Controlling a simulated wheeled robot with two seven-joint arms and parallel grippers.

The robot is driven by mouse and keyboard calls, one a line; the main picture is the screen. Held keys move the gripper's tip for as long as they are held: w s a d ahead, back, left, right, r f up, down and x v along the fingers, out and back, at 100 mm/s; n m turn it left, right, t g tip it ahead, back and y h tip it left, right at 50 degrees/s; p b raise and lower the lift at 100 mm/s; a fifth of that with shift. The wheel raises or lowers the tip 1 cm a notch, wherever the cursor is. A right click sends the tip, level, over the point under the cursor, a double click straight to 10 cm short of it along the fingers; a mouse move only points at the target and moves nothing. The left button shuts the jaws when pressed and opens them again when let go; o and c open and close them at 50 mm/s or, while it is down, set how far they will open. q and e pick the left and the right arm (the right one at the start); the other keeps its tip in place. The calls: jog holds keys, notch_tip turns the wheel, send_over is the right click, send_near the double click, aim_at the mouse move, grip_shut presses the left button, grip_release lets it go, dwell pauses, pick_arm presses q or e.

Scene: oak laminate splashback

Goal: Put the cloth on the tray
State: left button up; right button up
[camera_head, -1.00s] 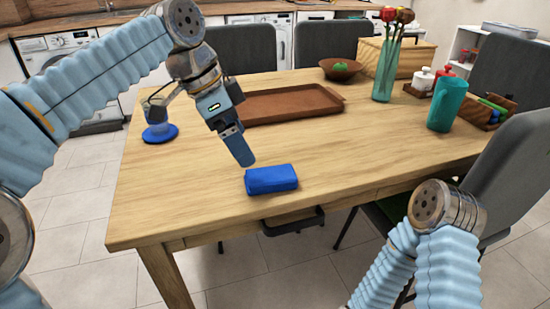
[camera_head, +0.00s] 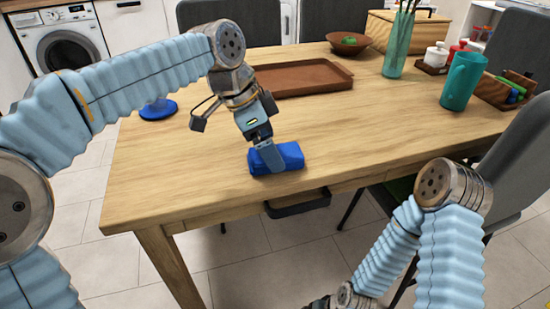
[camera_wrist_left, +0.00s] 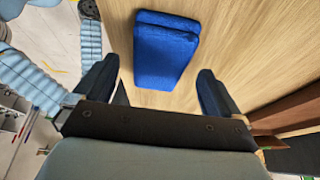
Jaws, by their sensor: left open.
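The blue folded cloth (camera_head: 288,158) lies on the wooden table near its front edge; it also shows in the left wrist view (camera_wrist_left: 163,50). My left gripper (camera_head: 268,160) points down at the cloth and overlaps it in the head view. In the left wrist view its two fingers (camera_wrist_left: 155,88) stand wide apart, with the cloth between and ahead of them, and nothing is gripped. The brown tray (camera_head: 318,80) lies flat on the table behind the gripper; the arm hides part of its left side. My right arm is at the lower right; its gripper is not visible.
A blue round coaster (camera_head: 158,110) is at the table's left. A teal cup (camera_head: 463,82), a glass vase (camera_head: 400,45), a wooden bowl (camera_head: 348,43) and a wooden box (camera_head: 408,30) stand at the right and back. The table (camera_head: 375,125) is clear between cloth and cup.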

pick_arm(q)
jog(key=shift+x, duration=1)
jog(key=shift+c, duration=0.5)
jog(key=c, duration=1)
jog(key=shift+o, duration=0.2)
